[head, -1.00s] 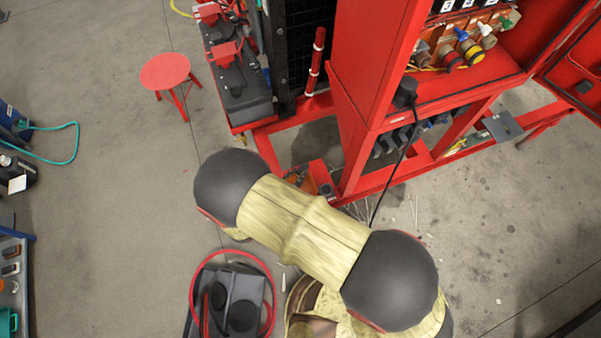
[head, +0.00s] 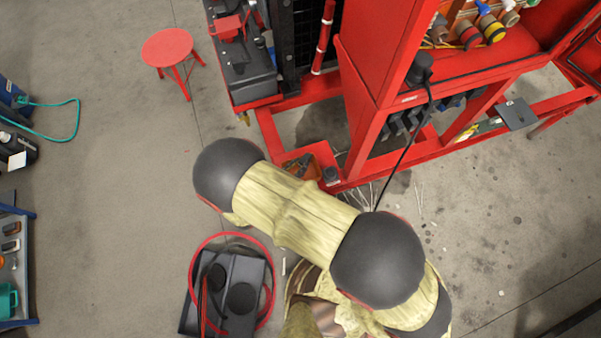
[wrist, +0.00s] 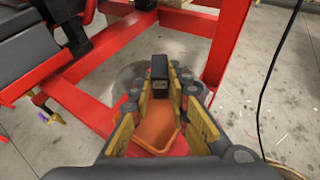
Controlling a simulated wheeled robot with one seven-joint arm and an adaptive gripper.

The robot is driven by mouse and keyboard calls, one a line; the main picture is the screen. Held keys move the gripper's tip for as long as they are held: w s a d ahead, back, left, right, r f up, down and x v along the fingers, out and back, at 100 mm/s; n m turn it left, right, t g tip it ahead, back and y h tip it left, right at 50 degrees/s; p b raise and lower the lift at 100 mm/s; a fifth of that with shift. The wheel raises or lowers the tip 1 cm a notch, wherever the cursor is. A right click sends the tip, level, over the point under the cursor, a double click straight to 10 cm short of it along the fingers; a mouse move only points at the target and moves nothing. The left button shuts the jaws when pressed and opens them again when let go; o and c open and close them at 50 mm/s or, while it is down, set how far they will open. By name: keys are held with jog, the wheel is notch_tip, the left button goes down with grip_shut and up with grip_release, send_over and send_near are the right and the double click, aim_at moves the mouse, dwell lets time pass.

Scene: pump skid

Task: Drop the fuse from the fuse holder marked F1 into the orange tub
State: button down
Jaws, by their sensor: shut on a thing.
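In the wrist view my gripper (wrist: 160,92) has its yellow-padded fingers closed on a small dark block, the fuse (wrist: 159,67). The fuse stands up between the fingertips; its lower part is hidden by them. The orange tub (wrist: 152,138) shows below, between the fingers, and the fingers cover parts of its rim. I cannot tell how high the fuse is above it. In the head view an orange shape, apparently the tub (head: 297,167), sits at the foot of the red frame. My arm hides my gripper and the fuse there. The F1 holder cannot be made out.
The red skid frame (head: 355,105) rises beside the tub, with a black cable (head: 402,150) hanging in front. A red stool (head: 167,47) stands at left. Thin pale sticks (head: 418,195) lie on the floor.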

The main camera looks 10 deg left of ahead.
jog(key=c, duration=1.6)
grip_release()
jog(key=shift+s+r, duration=0.1)
jog(key=shift+v, duration=3.7)
